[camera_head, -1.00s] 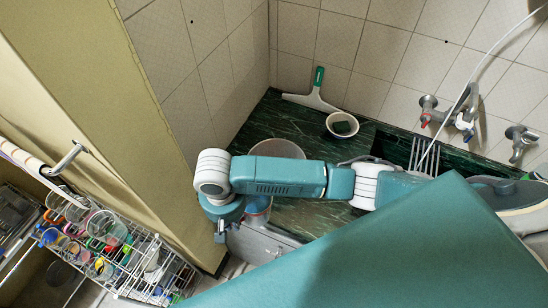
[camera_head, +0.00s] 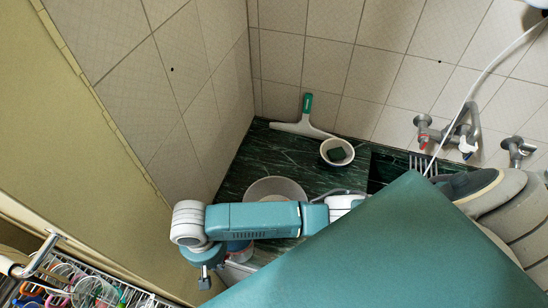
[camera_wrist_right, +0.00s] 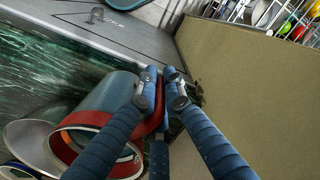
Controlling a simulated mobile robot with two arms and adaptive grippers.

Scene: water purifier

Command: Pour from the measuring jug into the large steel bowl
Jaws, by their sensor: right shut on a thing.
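My right gripper (camera_wrist_right: 160,85) has its blue fingers shut at the red handle of the measuring jug (camera_wrist_right: 110,105) in the right wrist view. The jug has a grey-blue body and a red band near its open end. It appears tipped, with its mouth toward the lower left. A pale round rim beside the mouth seems to be the large steel bowl (camera_wrist_right: 28,142). In the head view, the bowl (camera_head: 275,184) stands on the counter, partly behind my right arm. Only a little of the jug (camera_head: 240,247) shows below the arm. Liquid is not discernible. My left gripper is out of view.
The dark green counter (camera_head: 270,150) holds a squeegee (camera_head: 300,127) and a small white bowl with a dark sponge (camera_head: 337,153). A tiled wall stands behind, with taps (camera_head: 460,135) at right. A wire rack (camera_head: 90,285) is at lower left.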

